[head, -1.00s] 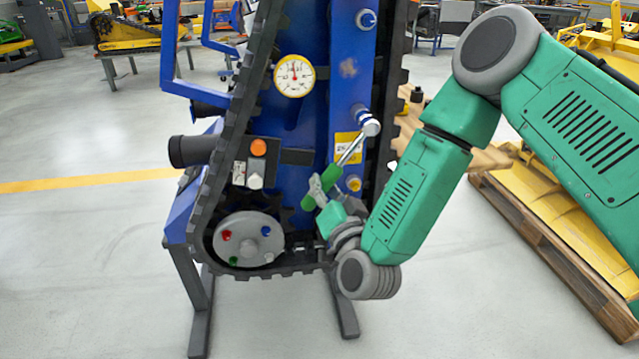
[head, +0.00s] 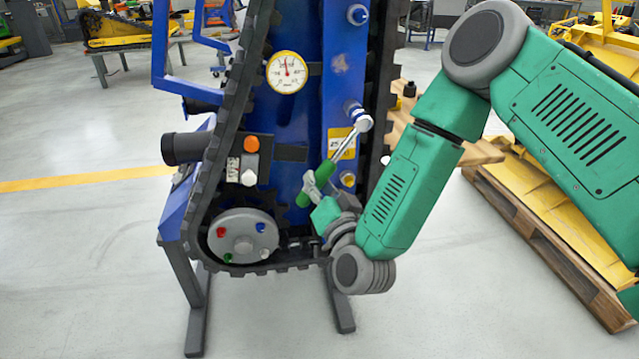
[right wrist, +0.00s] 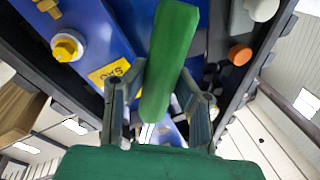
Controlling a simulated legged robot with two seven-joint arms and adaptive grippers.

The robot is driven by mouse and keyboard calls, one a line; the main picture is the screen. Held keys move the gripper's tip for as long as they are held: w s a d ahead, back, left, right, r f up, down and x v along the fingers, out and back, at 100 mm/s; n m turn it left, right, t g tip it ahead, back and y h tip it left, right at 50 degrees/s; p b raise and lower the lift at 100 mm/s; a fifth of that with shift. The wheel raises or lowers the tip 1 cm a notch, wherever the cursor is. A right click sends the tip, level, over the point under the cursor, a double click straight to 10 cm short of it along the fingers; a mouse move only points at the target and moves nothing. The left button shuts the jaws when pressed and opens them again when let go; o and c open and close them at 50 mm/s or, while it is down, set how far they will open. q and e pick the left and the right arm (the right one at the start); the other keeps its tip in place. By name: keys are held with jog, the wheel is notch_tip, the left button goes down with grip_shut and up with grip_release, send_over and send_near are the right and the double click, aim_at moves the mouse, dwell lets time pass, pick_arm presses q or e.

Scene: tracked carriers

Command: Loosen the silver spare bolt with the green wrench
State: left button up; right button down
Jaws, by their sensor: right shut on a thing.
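The green wrench (head: 328,172) is tilted, its silver shaft rising to the right from a green handle. Its round silver head (head: 364,122) is at a blue-collared fitting (head: 353,108) on the blue panel; the head covers what lies under it, so I cannot tell how it sits on a bolt there. My right gripper (head: 316,190) is shut on the green handle. The right wrist view shows the handle (right wrist: 170,65) between its two fingers. My left gripper is out of view.
A yellow bolt (head: 348,179) sits just below the wrench. A gauge (head: 287,72), an orange button (head: 251,144) and a wheel (head: 242,236) with small coloured bolts are to the left. Black track surrounds the blue panel. A pallet (head: 540,240) stands behind my right arm.

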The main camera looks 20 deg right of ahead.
jog(key=shift+s+a+p, duration=0.2)
jog(key=shift+s, duration=0.7)
jog(key=shift+s+a+p, duration=0.15)
jog(key=shift+s+a, duration=0.05)
jog(key=shift+s, duration=0.75)
jog(key=s+b, duration=0.2)
jog(key=s+a+b, duration=0.1)
jog(key=b, duration=0.2)
jog(key=shift+s, duration=0.35)
jog(key=shift+r, duration=0.1)
